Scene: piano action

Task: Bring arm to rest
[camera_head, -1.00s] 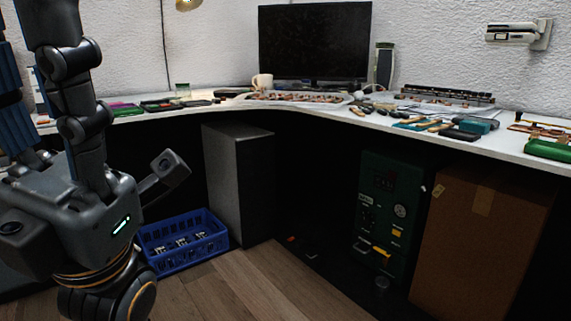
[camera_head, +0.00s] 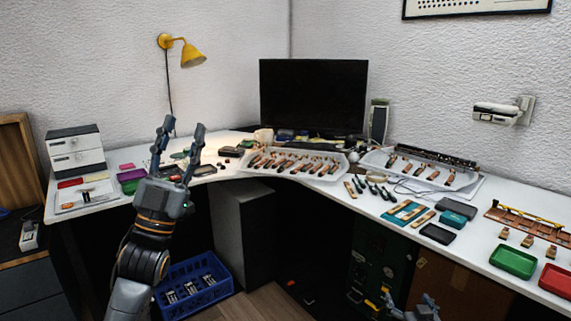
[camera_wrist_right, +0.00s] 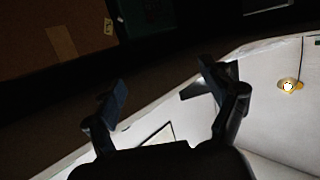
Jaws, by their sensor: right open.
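My left gripper (camera_head: 182,128) points upward in front of the left part of the desk in the head view. Its two dark fingers stand apart with nothing between them. My right gripper (camera_head: 413,302) shows only partly at the bottom edge of the head view, low in front of the desk. In the right wrist view my right gripper (camera_wrist_right: 165,83) has its fingers spread, with nothing held between them. Most of the right arm is out of view.
The white corner desk (camera_head: 325,192) carries a tray of piano parts (camera_head: 290,166), a monitor (camera_head: 313,97), a green tray (camera_head: 513,261) and a red tray (camera_head: 557,279). Below stand a blue crate (camera_head: 193,288) and a cardboard box (camera_head: 450,285). A yellow lamp (camera_head: 192,57) hangs on the wall.

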